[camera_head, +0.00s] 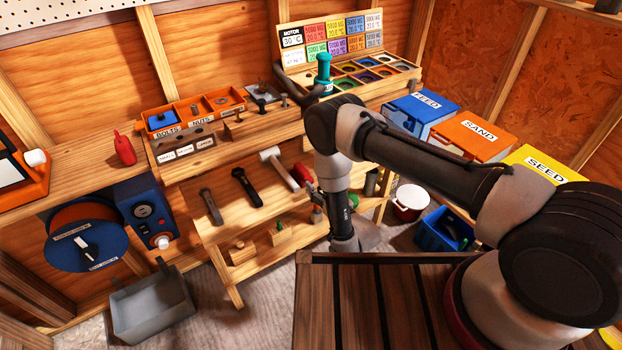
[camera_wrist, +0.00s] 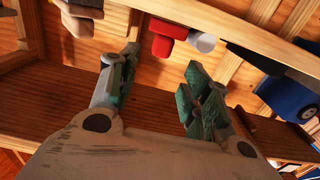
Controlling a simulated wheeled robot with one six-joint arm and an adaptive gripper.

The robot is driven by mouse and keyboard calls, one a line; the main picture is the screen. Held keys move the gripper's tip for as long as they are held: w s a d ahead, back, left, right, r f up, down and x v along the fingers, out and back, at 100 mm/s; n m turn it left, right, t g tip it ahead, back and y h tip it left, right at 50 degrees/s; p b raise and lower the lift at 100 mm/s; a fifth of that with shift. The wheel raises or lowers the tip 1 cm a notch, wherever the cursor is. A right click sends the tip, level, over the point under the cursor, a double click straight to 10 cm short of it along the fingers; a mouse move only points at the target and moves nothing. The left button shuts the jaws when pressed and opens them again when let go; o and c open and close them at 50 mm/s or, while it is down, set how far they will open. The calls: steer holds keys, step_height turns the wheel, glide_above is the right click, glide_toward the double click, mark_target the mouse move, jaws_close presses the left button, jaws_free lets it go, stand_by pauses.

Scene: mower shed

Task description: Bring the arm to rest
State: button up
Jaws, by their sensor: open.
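My arm reaches from the lower right of the head view over the slatted wooden top, bends at the elbow and hangs down in front of the workbench (camera_head: 195,235). In the wrist view my gripper (camera_wrist: 160,62) is open, its two green-padded fingers apart with nothing between them. Bare wood shows behind the gap. In the head view the wrist hangs beside the lower shelf's right part, and the fingers are mostly too small or hidden to make out. A red thing (camera_wrist: 167,32) with a grey cylinder (camera_wrist: 203,42) lies beyond the fingertips in the wrist view.
Mallet (camera_head: 271,154), black-handled tool (camera_head: 246,187) and grey tool (camera_head: 211,206) lie on the lower shelf. A teal-topped item (camera_head: 323,72) stands near the elbow. Blue FEED (camera_head: 421,110), orange SAND (camera_head: 470,138) and yellow SEED (camera_head: 545,164) boxes stand right. A grey bin (camera_head: 152,308) is lower left.

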steer(key=shift+s+d, duration=0.25)
steer(key=shift+s, duration=0.15)
steer(key=s+d+f+g+h, duration=0.3)
steer(key=s+f+g, duration=0.15)
steer(key=f, duration=0.25)
steer(key=s+d+f+g+h, duration=0.4)
steer(key=f+g, duration=0.2)
steer(key=f, duration=0.1)
steer(key=s+d+r+m+g+h, duration=0.1)
steer(key=s+d+r+g, duration=0.3)
steer(key=r, duration=0.9)
steer(key=s+d+r+m+h, duration=0.15)
steer(key=d+r, duration=0.35)
steer(key=r, duration=0.7)
steer(key=s+d+r+g+h, duration=0.1)
steer(key=s+d+r+g, duration=0.3)
steer(key=r, duration=0.9)
steer(key=s+d+r+m+t, duration=0.1)
steer(key=s+d+r, duration=0.3)
steer(key=r, duration=0.5)
steer(key=s+d+r+m+t, duration=0.2)
steer(key=s+d+r+t, duration=0.2)
steer(key=r, duration=0.4)
steer(key=s+d+r+m+t, duration=0.1)
steer(key=s+d+r+t, duration=0.2)
steer(key=d+r, duration=0.3)
steer(key=d+v, duration=0.1)
steer(key=v, duration=0.2)
steer(key=shift+r, duration=0.4)
